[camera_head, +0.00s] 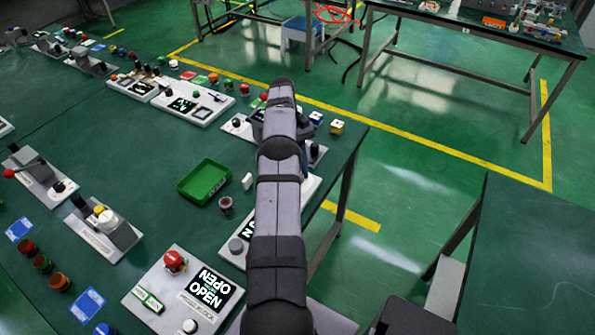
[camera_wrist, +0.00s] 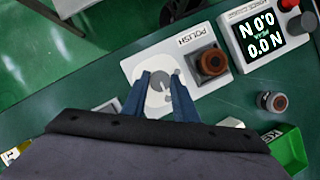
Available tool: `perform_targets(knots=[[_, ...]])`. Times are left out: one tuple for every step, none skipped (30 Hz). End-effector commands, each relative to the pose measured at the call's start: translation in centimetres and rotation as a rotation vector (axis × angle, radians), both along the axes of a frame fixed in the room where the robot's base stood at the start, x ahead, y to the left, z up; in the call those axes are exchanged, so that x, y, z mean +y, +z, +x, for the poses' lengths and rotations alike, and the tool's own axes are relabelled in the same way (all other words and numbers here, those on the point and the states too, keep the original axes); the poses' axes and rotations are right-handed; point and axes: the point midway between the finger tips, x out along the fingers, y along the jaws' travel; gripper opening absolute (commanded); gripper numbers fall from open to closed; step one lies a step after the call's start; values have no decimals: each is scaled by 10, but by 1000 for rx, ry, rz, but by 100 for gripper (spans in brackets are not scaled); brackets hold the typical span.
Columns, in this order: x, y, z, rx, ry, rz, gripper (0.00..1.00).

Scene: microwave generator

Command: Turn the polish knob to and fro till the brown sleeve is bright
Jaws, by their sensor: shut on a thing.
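The white polish panel (camera_wrist: 188,58) shows in the wrist view, with the word POLISH on it. Its polish knob (camera_wrist: 158,97), a white disc with grey parts, lies between the two blue fingers of my gripper (camera_wrist: 160,80). The gripper is shut on the knob; the fingers hide parts of it. The brown sleeve (camera_wrist: 211,61) stands in a dark block on the same panel, right of the fingers and apart from them. It looks dull reddish brown. In the head view, my arm hides the knob and the sleeve.
A panel with a force readout (camera_wrist: 262,32) stands right of the sleeve. A small round part with a red top (camera_wrist: 271,102) and a green tray (camera_wrist: 289,149) are nearby. The tray also shows in the head view (camera_head: 204,181). The table edge is close to the panel.

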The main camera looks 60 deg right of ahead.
Motion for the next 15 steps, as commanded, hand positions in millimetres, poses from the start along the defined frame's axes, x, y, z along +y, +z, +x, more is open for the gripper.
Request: perform_targets(knots=[[-1, 1, 1, -2, -4, -4, 4], [-1, 1, 1, -2, -5, -4, 4], [-1, 1, 1, -3, -6, -3, 4], [-1, 1, 1, -3, -6, -3, 4], [-1, 1, 1, -3, -6, -3, 4], [-1, 1, 1, -3, -6, -3, 4], [-1, 1, 1, -3, -6, -3, 4], [-1, 1, 1, -3, -6, -3, 4], [-1, 1, 1, -2, -5, -4, 4], [-1, 1, 1, -2, -5, -4, 4], [-1, 1, 1, -2, -5, -4, 4], [-1, 1, 1, -2, -5, -4, 31], [-1, 1, 1, -3, -5, -4, 38], [-1, 1, 1, -2, -5, -4, 45], [-1, 1, 1, -2, -5, -4, 45]])
